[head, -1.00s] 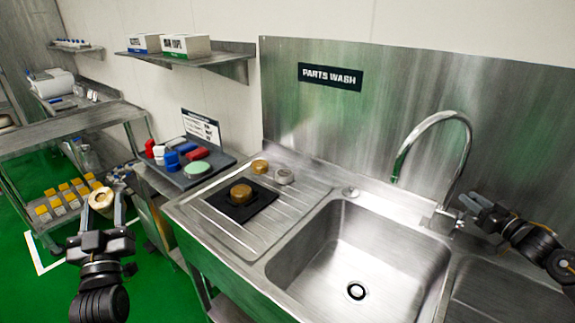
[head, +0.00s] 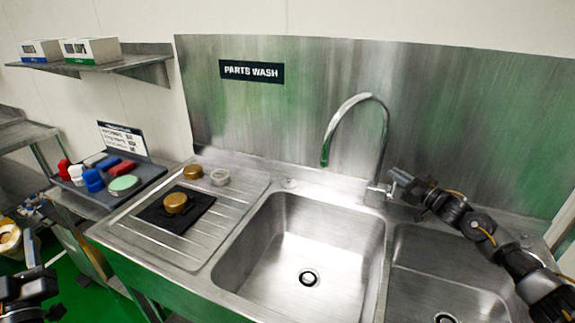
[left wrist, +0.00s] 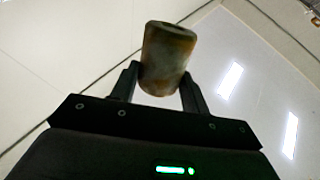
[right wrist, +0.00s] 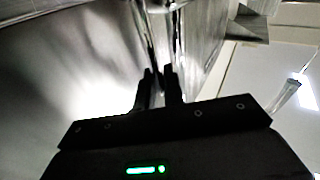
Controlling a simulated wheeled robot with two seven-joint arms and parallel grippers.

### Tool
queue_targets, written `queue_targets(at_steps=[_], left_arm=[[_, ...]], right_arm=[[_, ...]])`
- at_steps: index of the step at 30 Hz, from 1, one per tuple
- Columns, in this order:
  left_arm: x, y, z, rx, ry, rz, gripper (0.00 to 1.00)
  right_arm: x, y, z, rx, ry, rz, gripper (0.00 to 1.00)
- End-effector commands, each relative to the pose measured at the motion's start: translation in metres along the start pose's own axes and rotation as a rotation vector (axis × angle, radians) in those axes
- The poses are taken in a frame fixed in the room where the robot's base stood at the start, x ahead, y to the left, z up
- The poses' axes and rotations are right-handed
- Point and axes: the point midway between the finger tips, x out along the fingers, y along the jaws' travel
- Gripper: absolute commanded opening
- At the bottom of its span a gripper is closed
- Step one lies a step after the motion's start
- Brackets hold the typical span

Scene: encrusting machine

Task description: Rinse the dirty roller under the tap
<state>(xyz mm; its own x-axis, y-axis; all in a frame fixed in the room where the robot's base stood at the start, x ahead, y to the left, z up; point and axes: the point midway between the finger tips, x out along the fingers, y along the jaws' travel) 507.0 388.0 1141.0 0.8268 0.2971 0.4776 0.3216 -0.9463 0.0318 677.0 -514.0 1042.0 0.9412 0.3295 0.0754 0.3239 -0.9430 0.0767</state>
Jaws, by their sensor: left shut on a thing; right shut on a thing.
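The dirty roller (head: 8,238), tan with brown stains, is at the far left edge of the head view. My left gripper (head: 22,262) is shut on it, well left of the sink; the left wrist view shows the roller (left wrist: 168,58) between both fingers. The curved tap (head: 352,103) rises behind the sink, its spout over the back of the left basin (head: 290,235). My right gripper (head: 396,184) is shut at the tap's handle (head: 377,190), which is mostly hidden by the fingers. I see no water under the spout.
Further left is a dark tray (head: 150,172) with red, white, blue parts and a green disc. The left basin is empty.

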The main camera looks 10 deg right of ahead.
Motion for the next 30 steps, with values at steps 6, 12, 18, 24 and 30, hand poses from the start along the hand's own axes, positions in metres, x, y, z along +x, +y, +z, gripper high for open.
queue_targets(at_steps=[6,12,18,24,30], left_arm=[[0.001,0.000,-0.002,0.000,0.001,0.000,0.20],[0.001,0.000,-0.002,0.000,0.001,0.000,0.20],[0.001,0.000,-0.001,0.000,0.001,0.000,0.20],[-0.002,0.000,0.003,0.000,0.001,0.000,0.20],[-0.006,-0.001,0.010,0.000,0.001,0.000,0.20]], right_arm=[[0.000,0.001,-0.001,0.001,-0.001,0.001,0.14],[0.000,0.000,-0.001,0.001,-0.002,0.000,0.28],[0.000,0.000,0.000,0.002,-0.003,0.000,0.28],[-0.018,0.000,0.003,0.001,-0.005,0.000,0.28],[-0.055,0.000,0.004,0.001,-0.007,-0.001,0.28]])
